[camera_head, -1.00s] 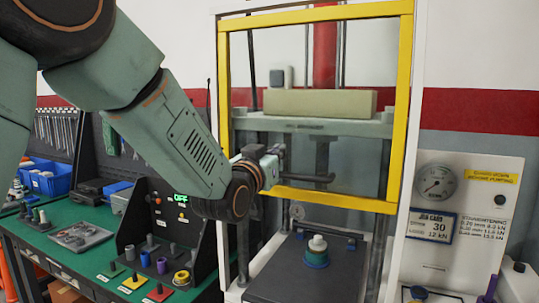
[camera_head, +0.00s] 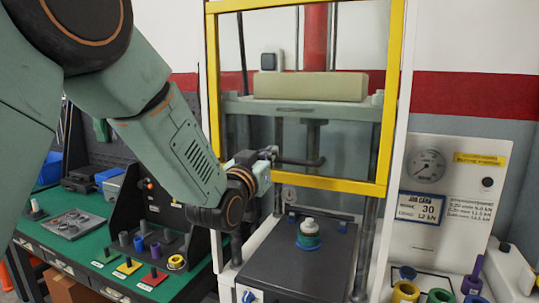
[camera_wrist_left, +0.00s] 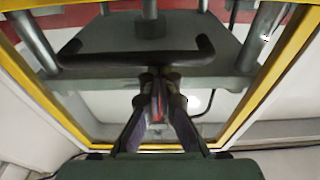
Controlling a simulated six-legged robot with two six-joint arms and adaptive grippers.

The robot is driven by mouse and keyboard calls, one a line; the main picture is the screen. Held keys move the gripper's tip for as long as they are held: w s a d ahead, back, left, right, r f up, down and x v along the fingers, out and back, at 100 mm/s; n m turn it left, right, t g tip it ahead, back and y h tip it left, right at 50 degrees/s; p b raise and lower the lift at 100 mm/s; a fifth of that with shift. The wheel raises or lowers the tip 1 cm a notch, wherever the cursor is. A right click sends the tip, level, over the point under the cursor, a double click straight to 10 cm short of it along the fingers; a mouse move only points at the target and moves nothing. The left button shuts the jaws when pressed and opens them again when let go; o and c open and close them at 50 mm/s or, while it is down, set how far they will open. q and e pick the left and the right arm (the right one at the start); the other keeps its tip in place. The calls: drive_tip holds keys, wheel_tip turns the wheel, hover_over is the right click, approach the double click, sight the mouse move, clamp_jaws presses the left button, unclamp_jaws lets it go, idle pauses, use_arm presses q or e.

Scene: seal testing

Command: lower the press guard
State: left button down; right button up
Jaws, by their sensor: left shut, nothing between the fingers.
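The press guard is a yellow frame (camera_head: 393,95) with a clear panel, standing raised with its bottom rail above the dark press bed (camera_head: 300,268). Its dark bar handle (camera_head: 304,162) sits just above the bottom rail and also shows across the wrist view (camera_wrist_left: 130,58). My left gripper (camera_head: 270,154) is at the handle's left end in the head view. In the wrist view its fingertips (camera_wrist_left: 157,74) are together just below the middle of the bar, with nothing between them. I cannot tell whether they touch it. My right gripper is not in view.
The green bench (camera_head: 85,250) at left holds a tray (camera_head: 75,223) and plugs on coloured plates.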

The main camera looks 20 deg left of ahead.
use_arm(q)
wheel_tip(320, 180, down, 30)
drive_tip(key=b, duration=2)
drive_tip(key=shift+f+b, duration=0.2)
drive_tip(key=shift+b, duration=0.15)
drive_tip(key=shift+s+f, duration=0.15)
